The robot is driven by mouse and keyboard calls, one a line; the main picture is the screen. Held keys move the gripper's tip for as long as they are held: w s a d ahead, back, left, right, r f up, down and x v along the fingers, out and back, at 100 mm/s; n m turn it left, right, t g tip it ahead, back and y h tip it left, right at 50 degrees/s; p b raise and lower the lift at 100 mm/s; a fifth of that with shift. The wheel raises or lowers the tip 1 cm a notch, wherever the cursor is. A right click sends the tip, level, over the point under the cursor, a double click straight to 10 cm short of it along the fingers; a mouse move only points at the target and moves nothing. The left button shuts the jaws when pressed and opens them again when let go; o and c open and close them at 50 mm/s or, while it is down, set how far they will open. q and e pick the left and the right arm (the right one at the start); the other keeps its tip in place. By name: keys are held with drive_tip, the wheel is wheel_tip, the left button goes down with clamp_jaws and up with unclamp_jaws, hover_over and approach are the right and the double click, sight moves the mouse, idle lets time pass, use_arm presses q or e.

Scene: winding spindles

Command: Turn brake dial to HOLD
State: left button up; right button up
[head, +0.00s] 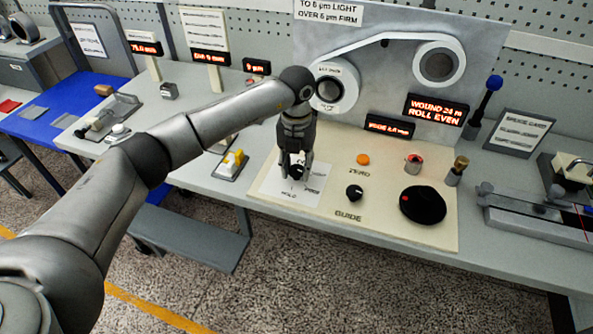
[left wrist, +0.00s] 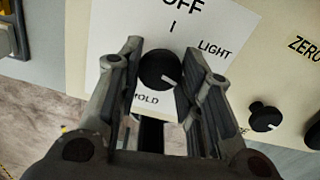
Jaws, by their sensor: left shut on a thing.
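The brake dial (left wrist: 158,70) is a black round knob with a white pointer mark, on a white label card (left wrist: 105,35). OFF is printed at the top of the card, LIGHT at the upper right and HOLD at the lower left. The white mark points to the lower right, not at HOLD. My left gripper (left wrist: 163,75) has its fingers on both sides of the dial and is shut on it. In the head view, my left gripper (head: 296,168) comes down over the dial and partly hides it. My right gripper is not in view.
A black GUIDE knob (head: 354,193), an orange button (head: 363,159) and a large black handwheel (head: 423,205) are on the cream panel (head: 310,218) to the right. Behind stands an upright panel (head: 395,85) with two rollers.

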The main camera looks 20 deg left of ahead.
use_arm(q)
drive_tip(key=m+b, duration=0.3)
drive_tip(key=m, duration=0.1)
drive_tip(key=shift+f+m, duration=0.1)
drive_tip(key=shift+m, duration=0.2)
drive_tip(key=m+b, duration=0.1)
drive_tip(key=m, duration=0.2)
drive_tip(key=shift+m+b, duration=0.4)
drive_tip(key=m+b, duration=0.1)
drive_tip(key=m, duration=0.2)
drive_tip(key=shift+m+b, duration=0.75)
drive_tip(key=shift+m, duration=1.05)
drive_tip(key=shift+r, duration=0.2)
drive_tip(key=o, duration=1.1)
drive_tip(key=shift+c, duration=0.2)
